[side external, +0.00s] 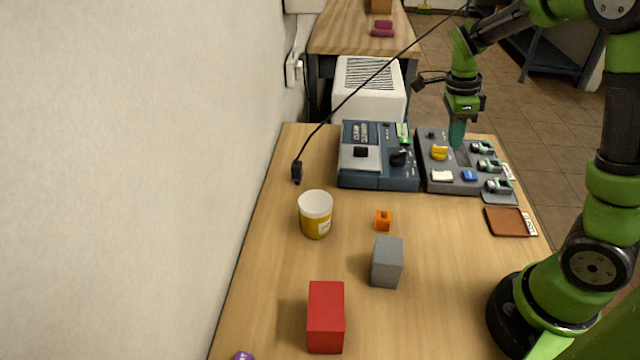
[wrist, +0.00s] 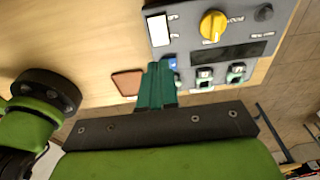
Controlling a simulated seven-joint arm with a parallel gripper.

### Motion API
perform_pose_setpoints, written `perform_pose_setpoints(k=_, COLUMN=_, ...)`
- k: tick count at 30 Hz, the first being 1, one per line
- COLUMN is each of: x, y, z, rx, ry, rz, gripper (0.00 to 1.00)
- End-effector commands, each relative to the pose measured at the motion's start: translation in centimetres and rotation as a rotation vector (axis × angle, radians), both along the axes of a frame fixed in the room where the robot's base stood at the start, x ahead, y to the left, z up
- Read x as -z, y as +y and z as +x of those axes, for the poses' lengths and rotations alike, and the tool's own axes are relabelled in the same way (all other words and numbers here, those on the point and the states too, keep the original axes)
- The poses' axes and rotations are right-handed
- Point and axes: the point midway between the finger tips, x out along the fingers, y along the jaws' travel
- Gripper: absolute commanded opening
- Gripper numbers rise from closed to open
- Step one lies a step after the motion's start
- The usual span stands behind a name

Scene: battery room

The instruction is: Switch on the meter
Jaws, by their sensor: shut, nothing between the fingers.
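A grey panel box (side external: 430,158), which looks like the meter, sits at the table's far right; it also shows in the wrist view (wrist: 190,48). It carries a yellow knob (wrist: 213,25), a dark display (wrist: 229,55), a white button (wrist: 159,31) and a blue button (wrist: 169,61). In the side view the white button (side external: 442,176) and blue button (side external: 469,176) are on its near edge. My gripper (side external: 457,140) is shut and empty, pointing down over the panel's back part. In the wrist view its teal fingers (wrist: 158,68) partly overlap the blue button. I cannot tell whether they touch the panel.
A blue-grey device (side external: 380,180) with a black knob stands left of the panel. A brown tray (side external: 508,222), orange block (side external: 383,220), grey block (side external: 387,262), red block (side external: 326,318) and yellow cup (side external: 315,215) stand nearer. A cable hangs at left.

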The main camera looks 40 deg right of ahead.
Motion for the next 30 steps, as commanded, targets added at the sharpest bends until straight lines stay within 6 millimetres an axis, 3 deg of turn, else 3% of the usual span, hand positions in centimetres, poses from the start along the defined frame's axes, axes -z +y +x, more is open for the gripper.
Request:
perform_pose_setpoints(k=6, x=4.7, y=-0.4, z=-0.5, rx=0.003, ry=0.005, rz=0.001, gripper=0.00)
perform_pose_setpoints(k=12, x=7.4, y=-0.6, z=-0.7, rx=0.000, ry=0.002, rz=0.001, gripper=0.00)
perform_pose_setpoints(k=30, x=8.7, y=-0.8, z=-0.8, rx=0.001, ry=-0.001, rz=0.000, gripper=0.00)
